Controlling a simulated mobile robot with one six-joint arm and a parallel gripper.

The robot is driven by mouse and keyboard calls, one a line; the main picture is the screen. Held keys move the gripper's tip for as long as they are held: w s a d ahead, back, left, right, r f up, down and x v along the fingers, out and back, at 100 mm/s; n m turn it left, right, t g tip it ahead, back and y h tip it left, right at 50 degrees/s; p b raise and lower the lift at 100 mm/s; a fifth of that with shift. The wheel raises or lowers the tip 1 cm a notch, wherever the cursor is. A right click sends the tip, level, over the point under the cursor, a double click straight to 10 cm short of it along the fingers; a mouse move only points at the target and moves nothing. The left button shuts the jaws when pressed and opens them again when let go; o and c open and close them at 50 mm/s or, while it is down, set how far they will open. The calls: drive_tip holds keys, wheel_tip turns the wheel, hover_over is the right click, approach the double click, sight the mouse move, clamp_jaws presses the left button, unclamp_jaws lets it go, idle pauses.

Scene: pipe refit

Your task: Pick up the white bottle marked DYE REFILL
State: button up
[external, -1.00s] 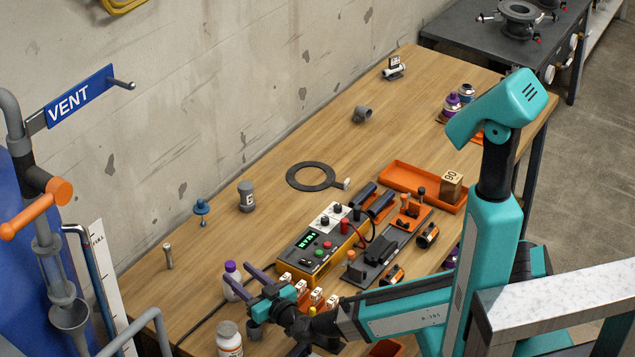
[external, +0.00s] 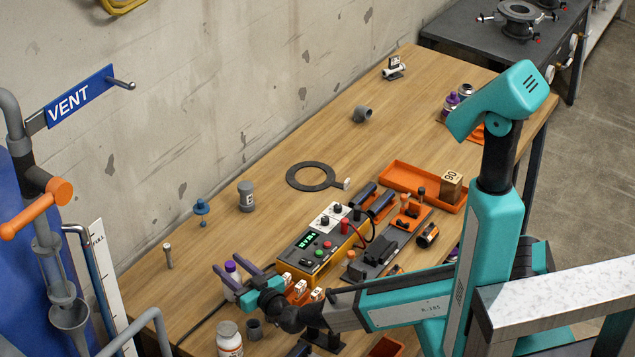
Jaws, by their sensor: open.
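A small grey cup (external: 254,328) stands below my gripper in the picture. A yellow control box (external: 318,251) and orange-and-white pieces (external: 298,290) lie just right of it. A bolt-like post (external: 168,256) stands at left. The wooden bench (external: 300,140) is fairly clear farther back.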

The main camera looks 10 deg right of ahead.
drive_tip(key=shift+w+a, duration=0.1)
drive_tip(key=shift+w, duration=0.1)
idle(0.5)
clamp_jaws()
